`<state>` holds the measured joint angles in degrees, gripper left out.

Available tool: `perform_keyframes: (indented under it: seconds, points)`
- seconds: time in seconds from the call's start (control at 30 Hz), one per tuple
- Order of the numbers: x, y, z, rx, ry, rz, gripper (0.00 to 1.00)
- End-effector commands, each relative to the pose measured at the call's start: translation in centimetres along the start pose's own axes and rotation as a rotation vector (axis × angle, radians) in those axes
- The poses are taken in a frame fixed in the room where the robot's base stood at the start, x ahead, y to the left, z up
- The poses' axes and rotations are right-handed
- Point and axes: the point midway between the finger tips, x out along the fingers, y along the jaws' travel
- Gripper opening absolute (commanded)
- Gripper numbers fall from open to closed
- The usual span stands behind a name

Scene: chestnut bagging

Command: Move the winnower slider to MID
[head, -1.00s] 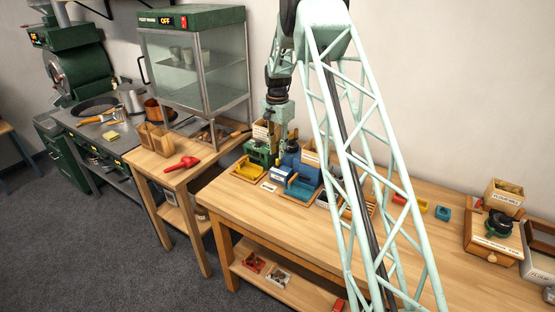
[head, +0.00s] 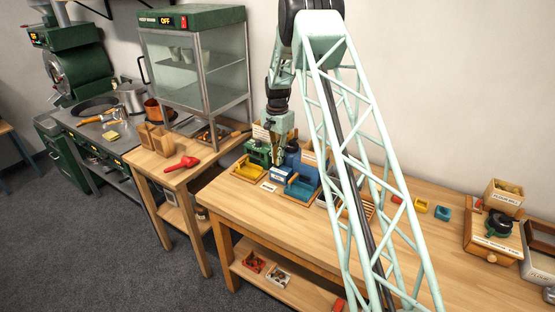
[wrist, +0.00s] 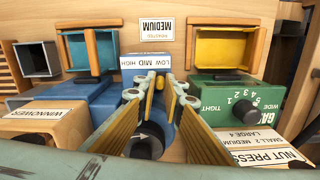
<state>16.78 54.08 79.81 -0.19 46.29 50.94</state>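The blue winnower (wrist: 92,104) stands on the wooden table, left of centre in the wrist view; in the head view it is also visible (head: 291,160) beside the green grader. A small pale piece, perhaps the slider knob (wrist: 159,79), shows between or just beyond the tips. The fingers partly hide it, so its exact position and contact are unclear.
A green grader (wrist: 235,92) with a numbered dial stands close on the right. A yellow tray (wrist: 220,47) and a blue tray (wrist: 88,50) sit beyond. The table (head: 400,250) is clear toward the front.

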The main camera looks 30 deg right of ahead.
Motion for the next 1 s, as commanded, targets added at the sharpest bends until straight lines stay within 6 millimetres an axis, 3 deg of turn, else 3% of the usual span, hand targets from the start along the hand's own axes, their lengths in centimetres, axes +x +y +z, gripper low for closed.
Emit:
perform_keyframes:
  seconds: [0.1, 0.33, 0.6, 0.9, 0.93, 1.0]
  points:
    - [0.0, 0.0, 0.0, 0.000, 0.000, 0.000, 0.00]
    - [0.0, 0.3, -0.1, 0.001, 0.000, 0.000, 0.00]
    - [0.0, 2.4, -0.4, 0.000, 0.000, 0.000, 0.00]
    - [0.0, 2.5, -0.4, 0.000, 0.000, 0.000, 0.00]
    - [0.0, 2.5, -0.4, 0.000, 0.000, 0.000, 0.11]
    - [0.0, 2.5, -0.4, 0.000, 0.000, 0.000, 0.17]
